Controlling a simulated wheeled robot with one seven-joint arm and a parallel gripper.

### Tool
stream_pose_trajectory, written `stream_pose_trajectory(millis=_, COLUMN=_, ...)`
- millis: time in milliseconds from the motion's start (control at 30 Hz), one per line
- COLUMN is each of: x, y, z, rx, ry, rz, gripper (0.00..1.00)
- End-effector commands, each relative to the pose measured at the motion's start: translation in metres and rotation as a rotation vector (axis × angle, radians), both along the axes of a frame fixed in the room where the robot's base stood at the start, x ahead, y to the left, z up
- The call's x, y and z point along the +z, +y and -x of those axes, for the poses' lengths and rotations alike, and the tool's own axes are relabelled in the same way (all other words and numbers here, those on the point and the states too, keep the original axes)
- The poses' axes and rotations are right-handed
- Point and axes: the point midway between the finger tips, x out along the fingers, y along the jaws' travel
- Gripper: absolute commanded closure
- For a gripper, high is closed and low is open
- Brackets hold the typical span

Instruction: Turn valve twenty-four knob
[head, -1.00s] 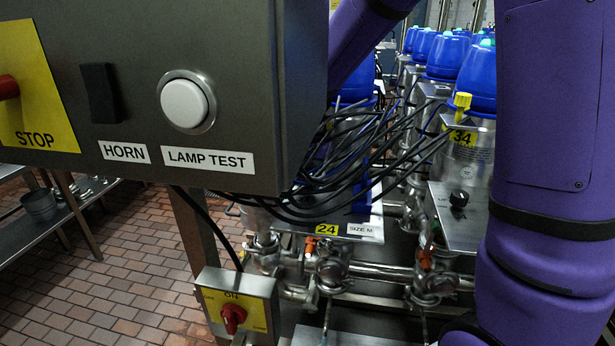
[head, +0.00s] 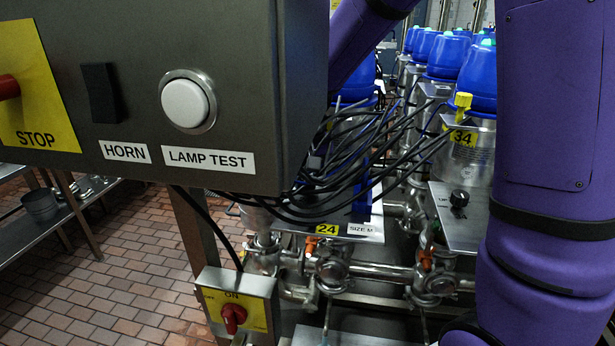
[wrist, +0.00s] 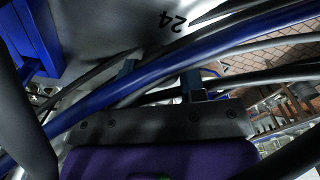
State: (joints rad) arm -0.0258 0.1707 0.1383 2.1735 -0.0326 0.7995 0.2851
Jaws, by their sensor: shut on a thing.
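The valve 24 unit shows in the head view by its yellow 24 label (head: 327,230), low in the middle under a bundle of black cables. Its knob is not visible; cables and the panel box cover that area. In the wrist view the number 24 (wrist: 172,20) appears upside down on a pale plate at the top. My gripper (wrist: 160,80) shows there, its two fingers pointing at this plate. A blue hose (wrist: 190,58) crosses over the fingertips. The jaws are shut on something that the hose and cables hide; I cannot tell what.
Black cables (head: 390,165) hang around the valve 24 unit, with hoses close to my gripper. The grey panel box (head: 230,60) with a lamp test button blocks the left. Valve 34 (head: 462,138) with its black knob (head: 460,198) stands at right. A red switch (head: 233,318) sits below.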

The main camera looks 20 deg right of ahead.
Motion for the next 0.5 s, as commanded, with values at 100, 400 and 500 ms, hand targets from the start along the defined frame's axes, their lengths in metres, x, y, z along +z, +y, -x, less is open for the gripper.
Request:
stream_pose_trajectory(millis=100, x=0.0005, y=0.0001, z=-0.0004, rx=0.066, ry=-0.001, rz=0.000, gripper=0.86)
stream_pose_trajectory(millis=400, x=0.0006, y=0.0005, z=-0.0003, rx=0.168, ry=-0.001, rz=0.000, gripper=0.86)
stream_pose_trajectory(millis=500, x=0.0006, y=0.0006, z=-0.0004, rx=0.181, ry=-0.001, rz=0.000, gripper=0.86)
